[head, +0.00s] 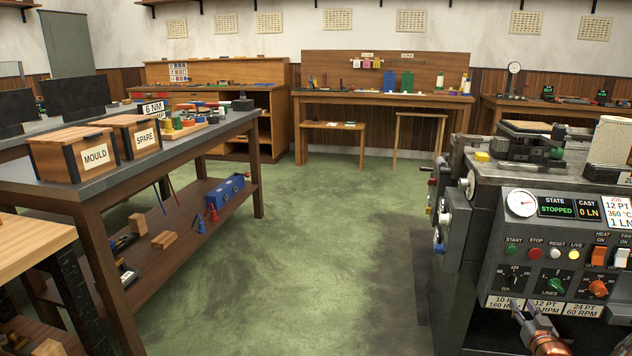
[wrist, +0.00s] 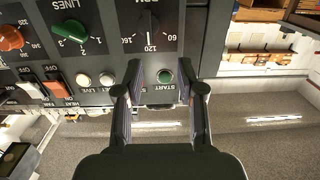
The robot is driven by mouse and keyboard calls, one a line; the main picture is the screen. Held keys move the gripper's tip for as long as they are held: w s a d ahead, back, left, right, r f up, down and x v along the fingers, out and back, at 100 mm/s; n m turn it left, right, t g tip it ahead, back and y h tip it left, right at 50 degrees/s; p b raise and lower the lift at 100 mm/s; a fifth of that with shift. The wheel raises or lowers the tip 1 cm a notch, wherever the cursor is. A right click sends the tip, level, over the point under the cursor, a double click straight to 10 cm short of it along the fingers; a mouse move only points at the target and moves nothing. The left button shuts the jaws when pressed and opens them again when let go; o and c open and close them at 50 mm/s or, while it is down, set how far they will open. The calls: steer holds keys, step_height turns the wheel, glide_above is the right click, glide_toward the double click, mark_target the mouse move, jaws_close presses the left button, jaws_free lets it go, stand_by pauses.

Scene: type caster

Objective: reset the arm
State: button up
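My gripper (head: 522,312) shows at the bottom right of the head view, in front of the caster's control panel (head: 492,262). In the wrist view my gripper (wrist: 162,82) is open, its two fingers wide apart with nothing held. The green START button (wrist: 165,76) shows between the fingers in that view; contact cannot be told. The panel's labels appear upside down there. In the head view the START button (head: 513,254) is in sight left of the red STOP button (head: 535,254). The state display (head: 556,207) reads STOPPED.
The caster (head: 457,260) fills the right side, with handles and knobs on its left flank. A workbench (head: 130,170) with MOULD (head: 95,155) and SPARE (head: 146,139) boxes stands left. Green floor (head: 300,260) lies open between them. A back table (head: 385,97) stands against the wall.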

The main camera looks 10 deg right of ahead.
steer(key=w+a+r+n+g+y+p, duration=0.1)
steer(key=w+a+r+g+p, duration=0.1)
steer(key=a+r+p, duration=0.35)
steer(key=w+a+r+n+g+y+p, duration=0.1)
steer(key=w+a+r+g+y+p, duration=0.15)
steer(key=a+r, duration=0.45)
steer(key=s+a+r+g+p, duration=0.2)
steer(key=s+a+r+p, duration=0.15)
steer(key=a, duration=0.25)
steer(key=s+a+r+g+p, duration=0.2)
steer(key=s+a+r, duration=0.15)
steer(key=a, duration=0.25)
steer(key=s+a+r+g+p, duration=0.3)
steer(key=s+a+r, duration=0.4)
steer(key=s, duration=0.5)
steer(key=s+a+r+n+g+y+p, duration=0.1)
steer(key=s+a+r+g+p, duration=0.2)
steer(key=s, duration=0.9)
steer(key=s+a+r+g+y+p, duration=0.1)
steer(key=s+a+r+g+p, duration=0.3)
steer(key=s+a+r+p, duration=0.3)
steer(key=s+a+r, duration=0.4)
steer(key=s+a, duration=0.1)
steer(key=shift+s+n, duration=0.15)
steer(key=shift+n, duration=0.15)
